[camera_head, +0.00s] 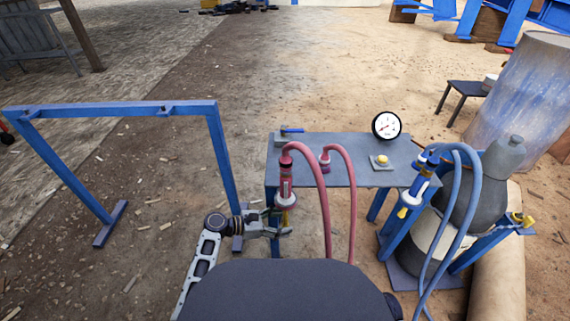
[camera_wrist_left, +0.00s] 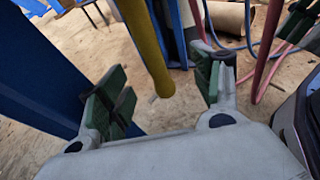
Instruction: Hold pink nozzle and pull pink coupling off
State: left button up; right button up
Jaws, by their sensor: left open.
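The pink coupling (camera_head: 286,165) is at the end of a pink hose, at the table's left front corner. My left gripper (camera_head: 284,232) is open just below the nozzle. In the left wrist view, a yellow rod (camera_wrist_left: 146,45), apparently the nozzle's lower end, reaches down between the open fingers (camera_wrist_left: 160,88) without visible contact.
The grey table (camera_head: 345,172) carries a gauge (camera_head: 386,125), a yellow button (camera_head: 381,160) and a second pink hose fitting (camera_head: 325,163). A blue nozzle (camera_head: 412,195) with blue hoses hangs at right. A blue frame (camera_head: 120,108) stands at left, its post near my left arm.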

pick_arm(q)
jog(key=shift+w+d+f, duration=0.1)
jog(key=shift+d, duration=0.2)
jog(key=shift+c, duration=0.4)
grip_shut()
dwell(1.0)
